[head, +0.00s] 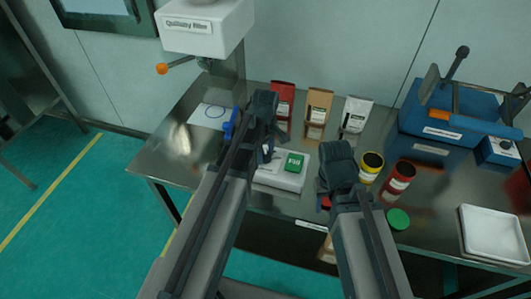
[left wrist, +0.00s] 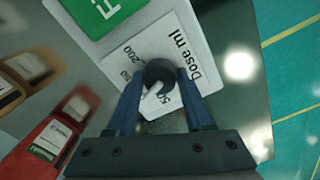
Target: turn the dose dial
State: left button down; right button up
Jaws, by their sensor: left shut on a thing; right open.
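The dose dial (left wrist: 159,74) is a dark round knob with a pale pointer on a white dose panel marked "Dose ml", with 200 and 50 among its numbers. My left gripper (left wrist: 158,88) is shut on the dial, one finger on each side. In the head view my left gripper (head: 267,148) reaches down over the left part of the white dose box (head: 288,180) and hides the dial. A green "Fill" button (head: 294,162) shows on the box and partly in the left wrist view (left wrist: 103,12). My right gripper (head: 332,200) is open right of the box, its fingers partly hidden.
Red, brown and white packets (head: 319,106) stand behind the box. Yellow-topped and red jars (head: 398,178), a green lid (head: 398,219) and a white tray (head: 492,234) are to the right. A blue sieve machine (head: 440,120) stands at the back right.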

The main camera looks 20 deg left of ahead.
aim_at(266, 154)
pick_arm(q)
jog(key=shift+n, duration=0.4)
jog(key=shift+c, duration=1.5)
grip_release()
jog(key=shift+r, duration=0.1)
notch_tip(266, 154, up, 14)
jog(key=p, duration=1.4)
pick_arm(e)
notch_tip(266, 154, up, 14)
pick_arm(q)
jog(key=shift+f, duration=0.2)
pick_arm(e)
jog(key=shift+f, duration=0.15)
